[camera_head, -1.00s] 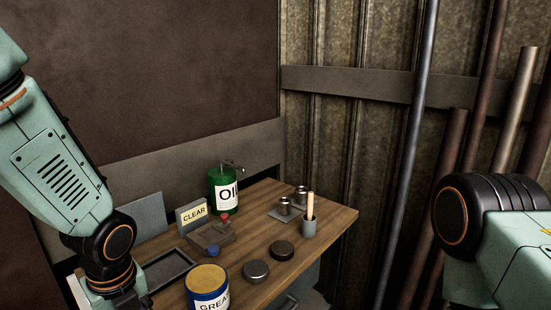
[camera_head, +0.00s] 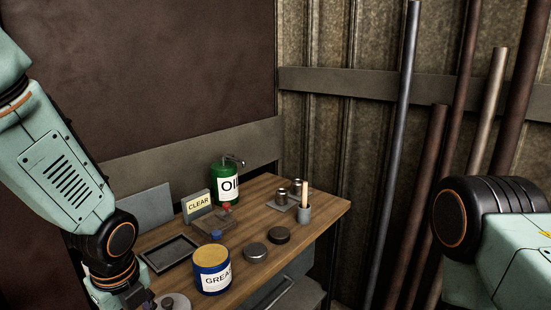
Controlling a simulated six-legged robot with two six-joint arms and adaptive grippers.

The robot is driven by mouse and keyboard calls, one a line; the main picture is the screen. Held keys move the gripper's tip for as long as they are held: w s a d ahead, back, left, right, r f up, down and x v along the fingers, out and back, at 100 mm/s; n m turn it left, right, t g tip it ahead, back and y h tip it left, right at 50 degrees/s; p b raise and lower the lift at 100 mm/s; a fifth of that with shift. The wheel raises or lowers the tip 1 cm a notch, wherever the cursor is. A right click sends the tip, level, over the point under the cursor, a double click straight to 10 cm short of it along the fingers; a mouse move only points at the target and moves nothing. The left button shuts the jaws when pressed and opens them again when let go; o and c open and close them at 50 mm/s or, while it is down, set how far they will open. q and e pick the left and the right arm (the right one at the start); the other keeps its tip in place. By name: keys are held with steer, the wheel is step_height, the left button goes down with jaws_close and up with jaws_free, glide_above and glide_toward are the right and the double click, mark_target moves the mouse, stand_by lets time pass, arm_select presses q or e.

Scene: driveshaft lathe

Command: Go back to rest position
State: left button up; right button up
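My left arm comes down from the left edge in the head view, its lower joint in front of the near left part of the wooden table (camera_head: 254,226). Only part of the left gripper's end may show at the bottom edge, and its fingers cannot be made out. My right arm comes in from the right edge, with a black joint and pale green link. Its gripper is outside the picture. No object is visibly held by either arm.
The table carries a green oil can (camera_head: 226,187), a grease tin (camera_head: 212,271), a CLEAR sign (camera_head: 198,206), a dark tray (camera_head: 170,254), two round lids (camera_head: 256,253) and a brush cup (camera_head: 304,214). Metal rods (camera_head: 402,150) lean against the wall at right.

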arm_select(q)
steer(key=w+d+f+n+t+h, duration=0.1)
steer(key=w+d+f+n+t, duration=0.2)
steer(key=n, duration=0.6)
steer(key=s+f+n+h+b, duration=0.1)
steer(key=s+f+n+b, duration=0.35)
steer(key=f+n, duration=0.6)
steer(key=s+a+f+n+g+b, duration=0.1)
steer(key=s+f+n+g+b, duration=0.3)
steer(key=s+f, duration=1.6)
steer(key=s+n+b, duration=0.1)
steer(key=s+b, duration=0.1)
steer(key=b, duration=0.1)
steer(key=shift+s+f+g+y, duration=0.2)
steer(key=shift+s+g+y, duration=0.1)
steer(key=shift+y, duration=0.1)
